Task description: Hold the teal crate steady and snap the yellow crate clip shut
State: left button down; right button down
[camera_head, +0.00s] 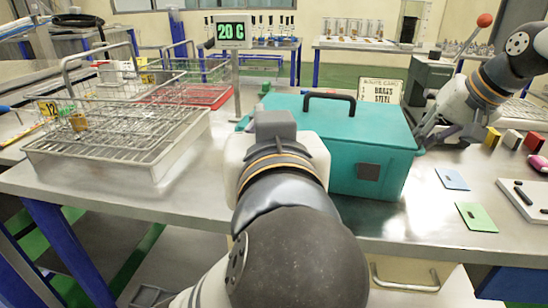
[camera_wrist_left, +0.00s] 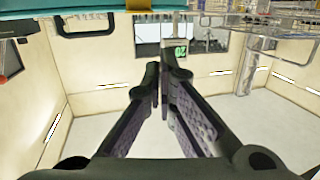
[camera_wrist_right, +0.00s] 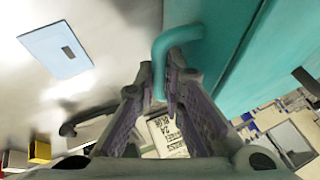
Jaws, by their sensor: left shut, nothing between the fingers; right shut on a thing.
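The teal crate (camera_head: 340,125) stands on the steel bench with its lid down and a black handle (camera_head: 331,97) on top. A dark square patch (camera_head: 369,171) is on its front. My right gripper (camera_head: 424,140) is at the crate's right end. In the right wrist view its fingers (camera_wrist_right: 166,85) are shut on the teal side handle (camera_wrist_right: 170,42). My left arm covers the crate's left front in the head view. In the left wrist view my left gripper (camera_wrist_left: 163,72) is shut and empty, with a teal edge (camera_wrist_left: 140,5) at the top.
Wire baskets and a steel rack (camera_head: 110,145) stand to the left. A green display (camera_head: 231,31) rises behind the crate. Blue (camera_head: 452,179) and green (camera_head: 476,217) cards, small coloured boxes (camera_head: 510,139) and a white tray (camera_head: 530,199) lie to the right.

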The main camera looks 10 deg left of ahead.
jog(key=shift+f, duration=0.1)
pick_arm(q)
notch_tip(320, 180, up, 2)
jog(key=shift+r, duration=0.15)
pick_arm(e)
jog(key=c, duration=1.6)
grip_release()
